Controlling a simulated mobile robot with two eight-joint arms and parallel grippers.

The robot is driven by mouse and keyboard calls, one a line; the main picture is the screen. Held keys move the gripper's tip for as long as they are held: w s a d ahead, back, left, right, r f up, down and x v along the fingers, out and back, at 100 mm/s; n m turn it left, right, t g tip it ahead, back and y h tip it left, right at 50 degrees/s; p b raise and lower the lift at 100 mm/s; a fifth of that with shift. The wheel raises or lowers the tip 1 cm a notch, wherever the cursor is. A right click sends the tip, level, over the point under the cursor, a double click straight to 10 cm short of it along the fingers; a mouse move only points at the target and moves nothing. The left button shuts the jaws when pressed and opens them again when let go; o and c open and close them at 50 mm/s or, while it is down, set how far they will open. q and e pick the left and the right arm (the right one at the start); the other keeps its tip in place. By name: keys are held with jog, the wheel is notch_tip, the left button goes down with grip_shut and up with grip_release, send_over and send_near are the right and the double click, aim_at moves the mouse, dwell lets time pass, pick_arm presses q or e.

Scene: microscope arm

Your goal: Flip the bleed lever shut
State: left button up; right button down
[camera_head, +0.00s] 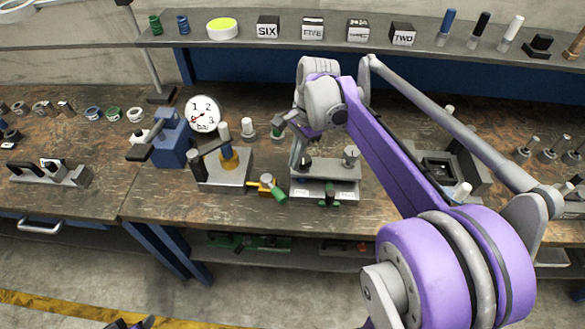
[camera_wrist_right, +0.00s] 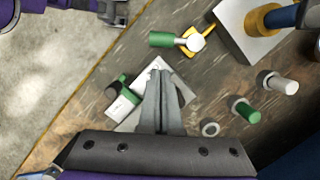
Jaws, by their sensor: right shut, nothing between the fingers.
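The bleed lever, a green handle (camera_head: 279,195) on a small yellow valve (camera_head: 266,184), lies at the bench front, right of the gauge stand. In the right wrist view the green handle (camera_wrist_right: 161,39) points left from a pale round knob, with the yellow body behind it. My right gripper (camera_head: 295,164) is shut and empty, to the right of the lever and apart from it. In the right wrist view its closed fingers (camera_wrist_right: 160,75) hang over a pale plate with a green part. A small piece of my left arm (camera_head: 130,323) shows at the bottom edge; its jaws are unclear.
A round gauge (camera_head: 202,113) and a blue press (camera_head: 172,142) stand left of the lever. A metal block (camera_head: 225,166) with posts is close beside it. A two-level stage (camera_head: 345,172) stands right. Numbered blocks and bottles line the back shelf (camera_head: 235,40).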

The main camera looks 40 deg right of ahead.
aim_at(275, 191)
jog(key=x, duration=0.9)
jog(key=shift+r, duration=0.1)
jog(key=shift+a, duration=0.1)
